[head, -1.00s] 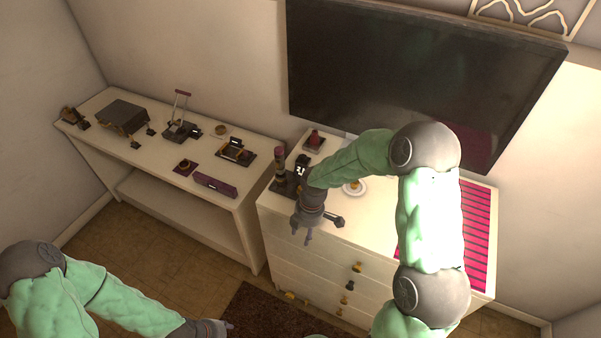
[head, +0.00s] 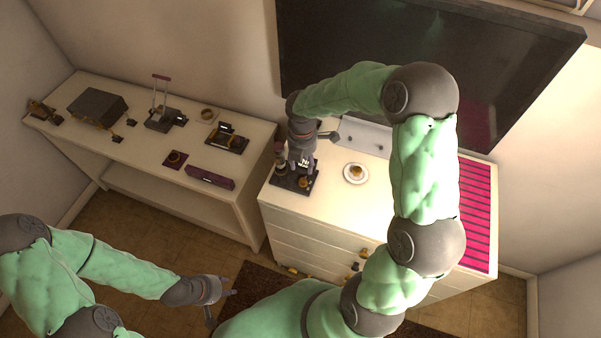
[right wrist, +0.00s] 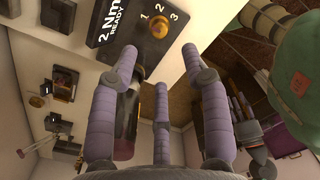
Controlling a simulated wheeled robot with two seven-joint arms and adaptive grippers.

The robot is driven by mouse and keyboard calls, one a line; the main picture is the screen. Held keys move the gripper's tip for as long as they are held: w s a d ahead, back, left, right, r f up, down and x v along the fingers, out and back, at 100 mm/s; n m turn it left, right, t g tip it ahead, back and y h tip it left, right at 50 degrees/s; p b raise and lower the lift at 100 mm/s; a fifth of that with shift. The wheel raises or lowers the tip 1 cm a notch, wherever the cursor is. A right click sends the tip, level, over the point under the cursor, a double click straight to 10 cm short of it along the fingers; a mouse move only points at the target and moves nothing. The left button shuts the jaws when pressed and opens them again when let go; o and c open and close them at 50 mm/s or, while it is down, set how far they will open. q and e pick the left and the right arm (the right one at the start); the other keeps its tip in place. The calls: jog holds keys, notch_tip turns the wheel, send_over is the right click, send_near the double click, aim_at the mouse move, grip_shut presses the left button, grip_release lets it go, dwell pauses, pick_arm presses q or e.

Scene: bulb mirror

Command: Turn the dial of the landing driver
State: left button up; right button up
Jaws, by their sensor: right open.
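The landing driver is a dark unit (head: 287,184) at the left front of the white drawer cabinet. In the right wrist view its plate shows a brass dial (right wrist: 158,27) beside the numbers 1, 2 and 3, and a display (right wrist: 108,22) reading "2 Nm READY". My right gripper (head: 303,163) hangs over it, pointing down. In the right wrist view my right gripper (right wrist: 160,66) has its fingers spread, with the dial just beyond the fingertips and nothing between them. My left gripper (head: 222,298) is low at the front left, fingers apart and empty, away from the driver.
An upright dark cylinder (right wrist: 126,135) stands close beside my right fingers. A white saucer (head: 355,174) is to the right on the cabinet. A shelf table (head: 140,150) with several small devices stands left. A large screen (head: 350,60) is behind my right arm.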

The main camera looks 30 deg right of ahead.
aim_at(303, 180)
notch_tip(303, 180, down, 9)
jog(key=shift+f, duration=0.1)
dwell(0.3)
grip_shut()
